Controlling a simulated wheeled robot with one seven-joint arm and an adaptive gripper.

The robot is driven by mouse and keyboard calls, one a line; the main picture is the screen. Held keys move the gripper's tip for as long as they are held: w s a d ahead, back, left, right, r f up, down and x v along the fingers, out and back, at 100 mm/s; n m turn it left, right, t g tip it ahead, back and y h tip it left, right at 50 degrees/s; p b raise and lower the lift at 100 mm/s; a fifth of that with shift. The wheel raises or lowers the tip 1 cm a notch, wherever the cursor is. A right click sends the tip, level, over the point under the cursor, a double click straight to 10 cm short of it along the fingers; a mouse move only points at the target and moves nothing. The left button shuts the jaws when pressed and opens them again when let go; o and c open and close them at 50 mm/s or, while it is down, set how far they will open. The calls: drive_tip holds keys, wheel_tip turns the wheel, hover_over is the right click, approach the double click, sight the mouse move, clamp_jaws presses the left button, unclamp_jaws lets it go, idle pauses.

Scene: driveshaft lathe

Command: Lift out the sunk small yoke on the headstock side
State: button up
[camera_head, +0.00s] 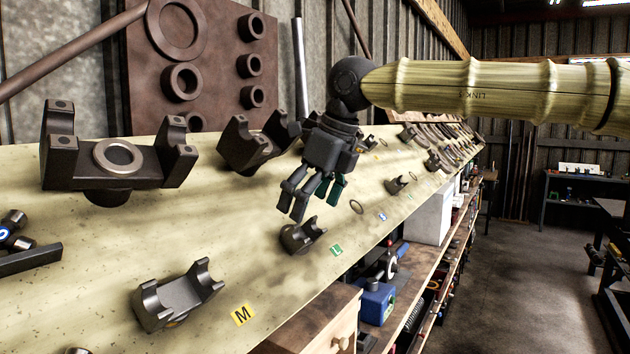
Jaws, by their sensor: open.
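Several dark metal yokes sit on a long pale speckled board. A small yoke (302,237) lies by the green L label (337,250), with its two lugs up. My gripper (314,200) is open and empty, fingers pointing down, just above and slightly behind this yoke in the picture; I see no contact. Another small yoke (180,297) sits nearer, by the yellow M label (242,315). A smaller yoke (397,184) sits farther along. I cannot tell from this view which yoke is sunk, nor which end is the headstock side.
Larger yokes (118,155) and (258,140) stand along the back of the board. A brown panel with rings (182,80) is on the wall behind. Shelves with a blue box (376,302) lie below the front edge. Open floor (500,260) is at right.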

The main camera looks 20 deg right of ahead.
sight(297, 242)
drive_tip(key=shift+p+x, duration=0.6)
drive_tip(key=shift+x, duration=2.1)
drive_tip(key=shift+c, duration=0.2)
drive_tip(key=c, duration=1.8)
